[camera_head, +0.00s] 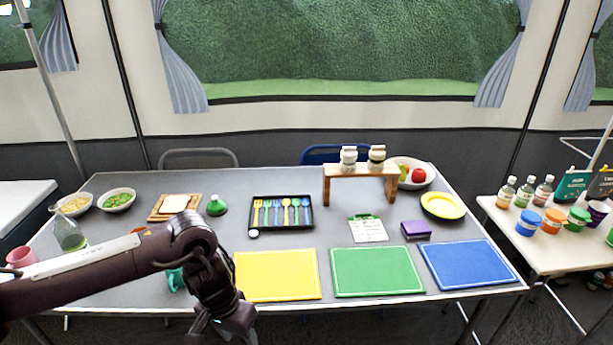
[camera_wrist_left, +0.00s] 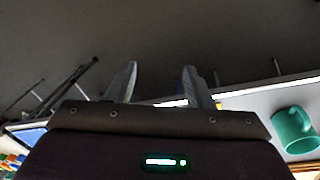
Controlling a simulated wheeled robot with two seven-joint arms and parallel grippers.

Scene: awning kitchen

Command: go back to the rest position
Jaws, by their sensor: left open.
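My left arm reaches in from the left in the head view and bends down at the table's front edge. My left gripper (camera_wrist_left: 160,86) is open in the left wrist view, its two fingers apart with nothing between them. In the head view the gripper's lower end is at the bottom of the picture, and its fingertips cannot be made out. A teal mug (camera_wrist_left: 293,130) shows at the right of the left wrist view, apart from the fingers; in the head view it is partly hidden behind my arm (camera_head: 175,279). My right gripper is not in view.
The grey table (camera_head: 290,241) carries yellow (camera_head: 277,276), green (camera_head: 376,272) and blue (camera_head: 467,264) mats along its front. Behind them are a cutlery tray (camera_head: 281,225), a wooden stand (camera_head: 360,171) and a yellow plate (camera_head: 443,205). A side table (camera_head: 545,256) with bottles and jars stands right.

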